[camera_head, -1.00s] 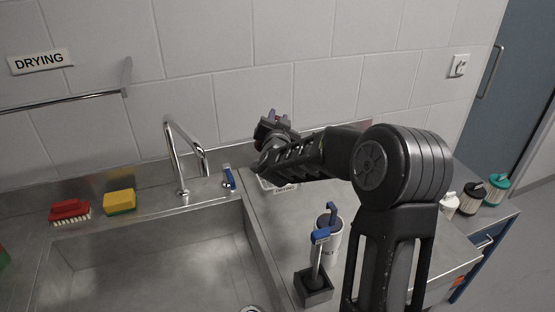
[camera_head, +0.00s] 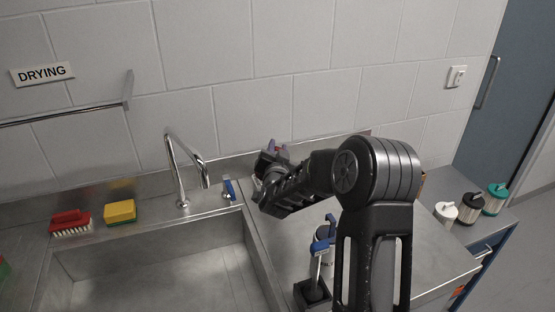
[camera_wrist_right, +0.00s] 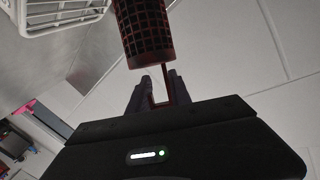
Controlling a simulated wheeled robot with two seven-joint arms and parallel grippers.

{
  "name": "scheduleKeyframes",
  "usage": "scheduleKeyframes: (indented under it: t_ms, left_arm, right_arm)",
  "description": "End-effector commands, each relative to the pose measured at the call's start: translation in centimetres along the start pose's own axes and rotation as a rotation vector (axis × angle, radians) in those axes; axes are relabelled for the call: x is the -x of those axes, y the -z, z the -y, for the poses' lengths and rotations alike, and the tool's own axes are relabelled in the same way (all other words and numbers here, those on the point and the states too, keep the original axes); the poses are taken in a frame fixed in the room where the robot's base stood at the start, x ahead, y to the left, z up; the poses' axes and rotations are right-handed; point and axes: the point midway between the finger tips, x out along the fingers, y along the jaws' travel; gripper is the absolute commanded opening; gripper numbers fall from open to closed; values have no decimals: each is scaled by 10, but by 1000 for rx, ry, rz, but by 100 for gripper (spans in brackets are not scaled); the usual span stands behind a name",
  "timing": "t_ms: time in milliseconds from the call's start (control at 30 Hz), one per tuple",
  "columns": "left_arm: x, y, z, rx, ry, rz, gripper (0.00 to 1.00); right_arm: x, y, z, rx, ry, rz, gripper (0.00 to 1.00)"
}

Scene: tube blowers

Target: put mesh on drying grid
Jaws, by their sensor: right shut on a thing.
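My right gripper (camera_head: 277,149) is near the back wall, above the counter to the right of the tap. In the right wrist view the gripper (camera_wrist_right: 157,90) is shut on the thin red handle of the mesh (camera_wrist_right: 146,32). The mesh is a dark cylinder of open netting with a red frame, and it extends beyond the fingertips. In the head view my arm and gripper mostly hide it. A white slotted thing (camera_wrist_right: 50,14) shows at the upper left of the wrist view, apart from the mesh. I cannot tell if it is the drying grid. My left gripper is not in view.
A sink (camera_head: 160,265) with a tap (camera_head: 181,165) lies to the left. A red brush (camera_head: 70,222) and yellow sponge (camera_head: 120,212) sit behind it. A blue-handled tool (camera_head: 318,262) stands in a dark holder before my arm. Several lidded bottles (camera_head: 470,207) stand right. A DRYING sign (camera_head: 42,74) hangs on the wall.

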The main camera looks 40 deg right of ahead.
Motion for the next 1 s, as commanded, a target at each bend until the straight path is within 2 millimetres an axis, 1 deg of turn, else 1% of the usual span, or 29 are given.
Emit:
scheduleKeyframes:
  t_ms: [167, 333, 433, 700, 833, 867, 1000]
  left_arm:
    - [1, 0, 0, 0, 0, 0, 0]
    - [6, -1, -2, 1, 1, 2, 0]
    - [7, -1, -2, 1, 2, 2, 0]
    - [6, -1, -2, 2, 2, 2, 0]
    - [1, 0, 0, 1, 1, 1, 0]
    - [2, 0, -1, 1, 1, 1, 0]
    - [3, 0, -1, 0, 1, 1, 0]
  right_arm:
    - [0, -4, -2, 1, -1, 2, 0]
    - [-2, -25, -12, 3, -2, 4, 0]
    - [-3, -33, -16, 0, -1, 2, 0]
    - [-3, -34, -16, 0, 1, 0, 0]
    - [-3, -38, -18, 0, 1, 0, 0]
    - [-3, -36, -18, 0, 0, 0, 26]
    - [-3, -36, -18, 0, 0, 0, 38]
